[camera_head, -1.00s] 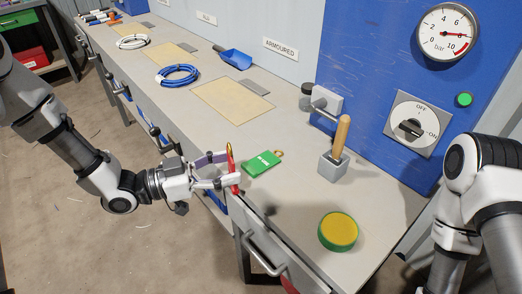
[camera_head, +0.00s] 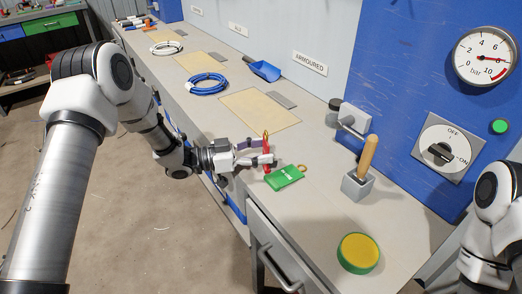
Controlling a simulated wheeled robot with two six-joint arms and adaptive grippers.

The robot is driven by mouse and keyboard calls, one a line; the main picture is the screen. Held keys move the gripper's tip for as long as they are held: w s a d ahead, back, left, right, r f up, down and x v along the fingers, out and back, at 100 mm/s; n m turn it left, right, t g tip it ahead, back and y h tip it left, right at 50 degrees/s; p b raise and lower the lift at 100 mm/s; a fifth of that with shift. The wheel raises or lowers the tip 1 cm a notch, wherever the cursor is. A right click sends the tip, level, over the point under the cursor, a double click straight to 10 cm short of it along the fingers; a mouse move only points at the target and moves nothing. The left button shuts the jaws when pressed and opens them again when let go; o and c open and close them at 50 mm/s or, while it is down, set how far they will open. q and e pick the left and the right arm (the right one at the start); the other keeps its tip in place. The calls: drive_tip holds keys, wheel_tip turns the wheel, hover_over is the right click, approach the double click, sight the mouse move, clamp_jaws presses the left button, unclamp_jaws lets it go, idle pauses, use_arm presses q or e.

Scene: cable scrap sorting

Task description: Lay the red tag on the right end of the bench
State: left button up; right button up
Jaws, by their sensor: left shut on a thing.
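My left gripper (camera_head: 268,158) is shut on the red tag (camera_head: 267,168), which hangs edge-on with its brass-coloured ring at the top. They are over the front part of the grey bench (camera_head: 309,215), just behind and left of a green tag (camera_head: 285,178) in the picture. The green tag lies flat with white lettering and a ring. The fingers hide part of the red tag. The right end of the bench is at the lower right of the picture. My right arm shows at the right edge; its gripper is out of view.
A round yellow-and-green tub (camera_head: 359,253) and a grey block with a wooden-handled tool (camera_head: 359,184) stand on the right part of the bench. Bare bench top lies between them and the green tag. A blue cable coil (camera_head: 208,84) and blue scoop (camera_head: 265,71) lie farther left.

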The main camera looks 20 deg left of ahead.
use_arm(q)
drive_tip(key=shift+f, duration=0.15)
drive_tip(key=o, duration=0.8)
drive_tip(key=shift+o, duration=0.2)
drive_tip(key=shift+s+a+r, duration=0.1)
drive_tip(key=shift+a+r, duration=0.05)
drive_tip(key=shift+r, duration=0.05)
drive_tip(key=v, duration=1.1)
drive_tip(key=shift+s+a+p, duration=0.2)
drive_tip(key=shift+a+p, duration=0.1)
drive_tip(key=shift+p, duration=0.05)
